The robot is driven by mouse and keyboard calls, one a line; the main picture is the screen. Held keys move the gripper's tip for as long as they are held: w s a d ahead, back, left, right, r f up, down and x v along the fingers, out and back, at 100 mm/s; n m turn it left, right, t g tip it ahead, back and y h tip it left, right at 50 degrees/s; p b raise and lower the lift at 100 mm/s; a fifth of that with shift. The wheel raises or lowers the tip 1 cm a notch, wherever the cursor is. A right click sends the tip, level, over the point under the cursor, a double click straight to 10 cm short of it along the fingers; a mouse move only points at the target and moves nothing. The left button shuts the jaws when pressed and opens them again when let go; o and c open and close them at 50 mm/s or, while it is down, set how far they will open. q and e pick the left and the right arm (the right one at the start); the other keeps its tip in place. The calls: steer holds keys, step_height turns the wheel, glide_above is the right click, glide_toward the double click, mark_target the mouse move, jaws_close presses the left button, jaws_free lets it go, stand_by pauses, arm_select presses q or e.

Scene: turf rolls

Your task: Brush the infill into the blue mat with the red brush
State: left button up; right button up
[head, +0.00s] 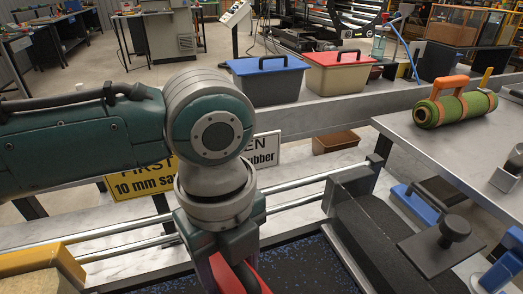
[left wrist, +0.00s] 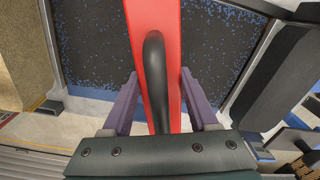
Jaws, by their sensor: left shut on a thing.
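The red brush shows in the left wrist view (left wrist: 170,20) as a long red body with a black handle; in the head view only a small red part (head: 262,281) shows. My left gripper (head: 225,270) is shut on the brush; its purple fingers (left wrist: 158,78) stand on both sides of the handle. The mat is dark with blue specks and lies below, at the bottom edge of the head view (head: 298,268) and across the left wrist view (left wrist: 92,45). Whether the bristles touch it is hidden. My right gripper is not in view.
A dark padded bar (head: 375,240) borders the mat on the right, with a black knobbed block (head: 440,250) beyond. Metal rails (head: 110,240) run behind the mat. Blue-lidded (head: 268,75) and red-lidded (head: 338,70) bins stand behind. A green roll (head: 455,108) lies on the right table.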

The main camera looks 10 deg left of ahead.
arm_select(q)
steer(key=f+m, duration=0.1)
steer(key=s+f+m, duration=0.1)
steer(key=f+m, duration=0.1)
steer(key=shift+s+d+f, duration=0.25)
steer(key=shift+s+d, duration=0.05)
steer(key=shift+s, duration=0.1)
steer(key=shift+f+b, duration=0.25)
steer(key=shift+b, duration=0.1)
step_height(320, 180, down, 7)
steer(key=b, duration=0.7)
steer(key=shift+r, duration=0.15)
steer(key=shift+r, duration=0.1)
